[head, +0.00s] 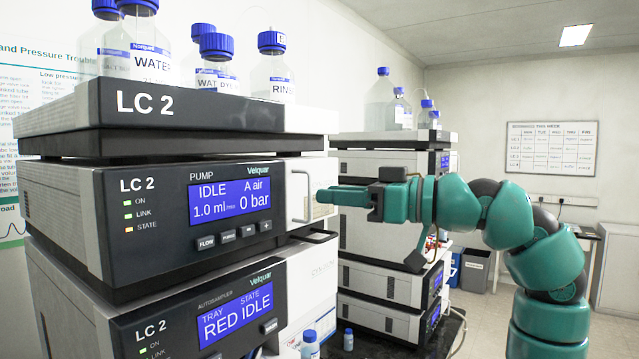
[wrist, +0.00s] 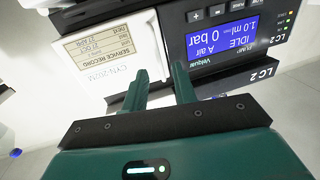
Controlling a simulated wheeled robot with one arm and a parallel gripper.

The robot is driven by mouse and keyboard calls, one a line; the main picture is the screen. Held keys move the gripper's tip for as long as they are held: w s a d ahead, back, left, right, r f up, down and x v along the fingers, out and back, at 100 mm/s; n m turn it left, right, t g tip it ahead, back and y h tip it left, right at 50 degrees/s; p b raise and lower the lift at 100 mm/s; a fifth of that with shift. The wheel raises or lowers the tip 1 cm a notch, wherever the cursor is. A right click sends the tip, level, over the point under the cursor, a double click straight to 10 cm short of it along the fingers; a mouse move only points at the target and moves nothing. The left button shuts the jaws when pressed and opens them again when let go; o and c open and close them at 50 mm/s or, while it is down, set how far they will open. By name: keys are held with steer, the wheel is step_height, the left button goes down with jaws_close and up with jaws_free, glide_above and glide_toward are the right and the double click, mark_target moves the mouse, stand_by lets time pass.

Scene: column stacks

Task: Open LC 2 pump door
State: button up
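The LC 2 pump unit (head: 200,215) has a dark front with a blue display reading IDLE and 0 bar. At its right end is the white pump door (head: 316,178), which looks closed, with a thin pale bar handle (head: 306,197). In the wrist view, which is upside down, the door (wrist: 120,40) carries a service record label, and the handle (wrist: 158,35) runs beside the dark front. My gripper (head: 322,193) points at the handle from the right. In the wrist view my gripper (wrist: 159,70) is open, and the handle lies ahead, between the finger directions. I cannot tell whether they touch.
Blue-capped bottles (head: 150,50) stand on the tray above the pump. The autosampler (head: 215,310) is below it. A second stack (head: 385,270) stands behind my gripper. Small vials (head: 310,345) stand on the dark bench. Open floor lies at the right.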

mark_target(304, 177)
steer(key=shift+p+x, duration=0.4)
steer(key=shift+x, duration=1.3)
jaws_close()
